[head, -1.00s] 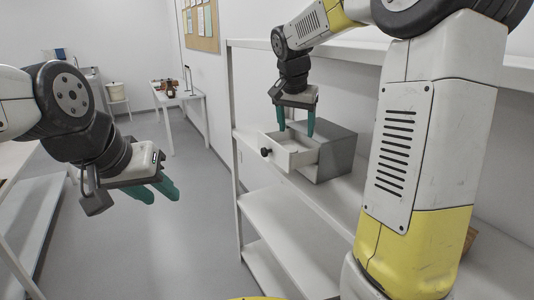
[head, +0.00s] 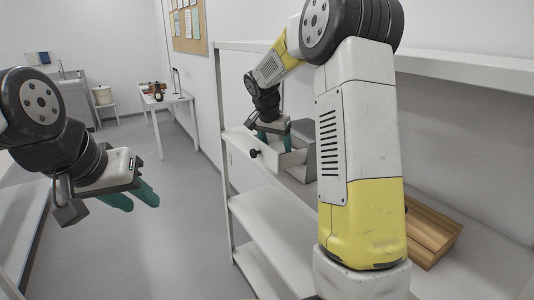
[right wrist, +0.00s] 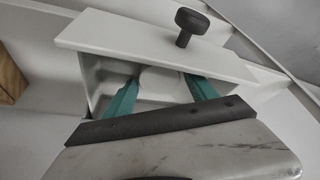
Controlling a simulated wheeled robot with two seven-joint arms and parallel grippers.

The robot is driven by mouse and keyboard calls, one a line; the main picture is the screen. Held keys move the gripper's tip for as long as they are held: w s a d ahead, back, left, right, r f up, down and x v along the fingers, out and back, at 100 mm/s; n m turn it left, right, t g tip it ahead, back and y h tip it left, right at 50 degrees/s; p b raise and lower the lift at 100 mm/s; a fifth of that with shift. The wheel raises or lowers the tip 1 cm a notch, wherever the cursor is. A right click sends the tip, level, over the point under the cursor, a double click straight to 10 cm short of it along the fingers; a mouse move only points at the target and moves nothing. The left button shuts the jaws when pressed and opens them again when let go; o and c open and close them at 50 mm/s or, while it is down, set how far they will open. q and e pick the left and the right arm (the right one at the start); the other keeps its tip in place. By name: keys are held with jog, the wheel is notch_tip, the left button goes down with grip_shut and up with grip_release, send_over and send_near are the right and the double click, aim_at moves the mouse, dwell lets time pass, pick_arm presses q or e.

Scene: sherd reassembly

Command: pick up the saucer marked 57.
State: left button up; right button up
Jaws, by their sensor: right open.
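A pale, rounded piece (right wrist: 160,80) lies in the open white drawer (right wrist: 150,38), between my right fingers in the right wrist view. It may be the saucer, but no number 57 can be read. My right gripper (right wrist: 160,88) is open, with its teal fingers reaching down into the drawer on either side of the piece. I cannot tell whether they touch it. In the head view my right gripper (head: 274,137) is over the drawer (head: 270,160). My left gripper (head: 137,196) is apart from the shelf, over the floor at left; its teal fingers are separated.
The drawer's dark knob (head: 254,153) sticks out in front. Its grey cabinet (head: 303,165) stands on a white shelf unit (head: 275,225). A wooden object (head: 432,232) lies farther right on the shelf. A table (head: 165,102) stands at the back; the floor between is clear.

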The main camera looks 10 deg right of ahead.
jog(key=c, duration=1.2)
jog(key=shift+r, duration=0.1)
